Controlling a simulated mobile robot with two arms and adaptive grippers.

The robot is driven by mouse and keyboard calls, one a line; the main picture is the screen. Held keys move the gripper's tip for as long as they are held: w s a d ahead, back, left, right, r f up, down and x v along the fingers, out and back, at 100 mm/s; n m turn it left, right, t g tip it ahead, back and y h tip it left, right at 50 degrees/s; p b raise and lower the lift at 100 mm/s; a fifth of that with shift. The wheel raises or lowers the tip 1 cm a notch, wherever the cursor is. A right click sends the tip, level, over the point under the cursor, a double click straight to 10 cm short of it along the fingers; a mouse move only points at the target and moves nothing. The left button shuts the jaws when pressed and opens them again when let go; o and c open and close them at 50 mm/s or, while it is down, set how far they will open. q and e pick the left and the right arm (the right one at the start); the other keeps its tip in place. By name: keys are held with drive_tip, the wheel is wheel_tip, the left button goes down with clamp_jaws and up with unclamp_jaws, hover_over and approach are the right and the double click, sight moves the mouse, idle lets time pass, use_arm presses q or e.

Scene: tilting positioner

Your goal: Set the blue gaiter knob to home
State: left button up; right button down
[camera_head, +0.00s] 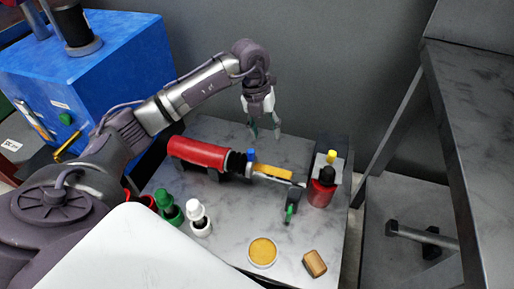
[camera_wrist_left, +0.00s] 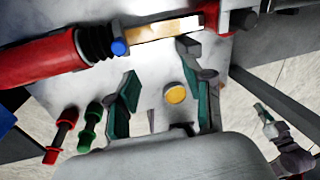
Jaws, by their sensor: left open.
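The blue gaiter knob (camera_head: 251,155) is a small blue cap at the black gaiter (camera_head: 237,162), on the right end of a red cylinder (camera_head: 203,152). In the left wrist view, the blue knob (camera_wrist_left: 119,46) stands beside the ribbed black gaiter (camera_wrist_left: 95,43). My left gripper (camera_head: 265,131) is open and empty, above and behind the knob. Its green-padded fingers show in the left wrist view, apart from the knob. A small white and green gripper end (camera_wrist_left: 266,117), seemingly my right one, shows there at lower right; its jaws are too small to tell.
An orange bar (camera_head: 274,172) runs right from the gaiter. A green lever (camera_head: 290,211), red bottle (camera_head: 321,190) and yellow knob (camera_head: 331,157) stand to its right. Green (camera_head: 168,208) and white (camera_head: 199,217) knobs stand in front. A yellow disc (camera_head: 263,252) and brown block (camera_head: 314,263) lie nearer.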

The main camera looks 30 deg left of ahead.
use_arm(q)
drive_tip(key=r+n+y, duration=0.1)
drive_tip(key=y, duration=0.1)
hover_over(251, 150)
wheel_tip(251, 150, down, 5)
drive_tip(key=shift+s+r+b, duration=0.1)
drive_tip(key=shift+s+b, duration=0.05)
drive_tip(key=shift+b, duration=0.5)
wheel_tip(251, 150, down, 8)
drive_tip(key=shift+f+b, duration=0.2)
drive_tip(key=shift+b, duration=0.6)
use_arm(e)
drive_tip(key=shift+v, duration=1.15)
drive_tip(key=shift+d, duration=0.15)
use_arm(q)
clamp_jaws()
